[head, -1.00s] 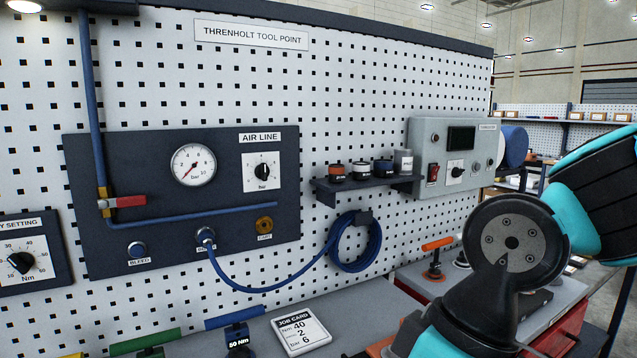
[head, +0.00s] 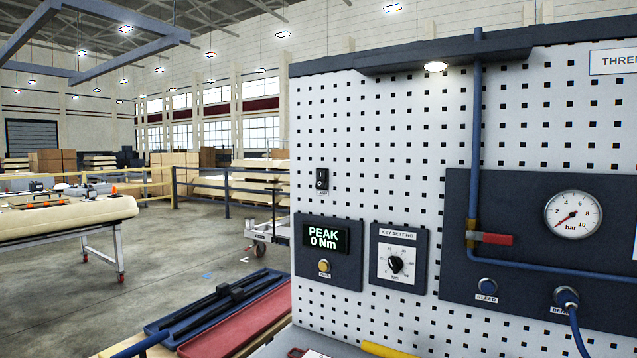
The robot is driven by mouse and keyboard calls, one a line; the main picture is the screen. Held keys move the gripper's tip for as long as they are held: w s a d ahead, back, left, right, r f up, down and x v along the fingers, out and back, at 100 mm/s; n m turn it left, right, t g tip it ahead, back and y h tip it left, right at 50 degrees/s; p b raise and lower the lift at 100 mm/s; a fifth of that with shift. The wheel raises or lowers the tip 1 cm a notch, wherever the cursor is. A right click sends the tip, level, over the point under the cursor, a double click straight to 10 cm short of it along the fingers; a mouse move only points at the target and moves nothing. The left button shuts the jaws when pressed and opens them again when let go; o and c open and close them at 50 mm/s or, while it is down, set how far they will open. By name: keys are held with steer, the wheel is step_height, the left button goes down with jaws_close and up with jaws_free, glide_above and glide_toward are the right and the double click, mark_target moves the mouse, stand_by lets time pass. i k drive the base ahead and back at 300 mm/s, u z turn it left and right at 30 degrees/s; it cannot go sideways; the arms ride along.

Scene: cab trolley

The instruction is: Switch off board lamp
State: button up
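The board lamp (head: 435,66) is a small bright disc under a dark hood at the top of the white pegboard. It is lit. A small black rocker switch (head: 322,180) is mounted on the pegboard's left part, above the PEAK display; its small label is too blurred to read. My gripper is not in view.
The PEAK display panel (head: 328,252) reads 0 Nm and has a yellow button. Beside it are the key setting dial (head: 396,262) and the air line panel (head: 500,240) with a gauge and red-handled valve. Blue and red trays (head: 215,310) lie lower left.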

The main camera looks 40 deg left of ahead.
mark_target(320, 175)
steer(key=u, duration=1.5)
steer(key=k, duration=0.65)
steer(key=u, duration=0.65)
steer(key=i, duration=1.55)
steer(key=z, duration=0.55)
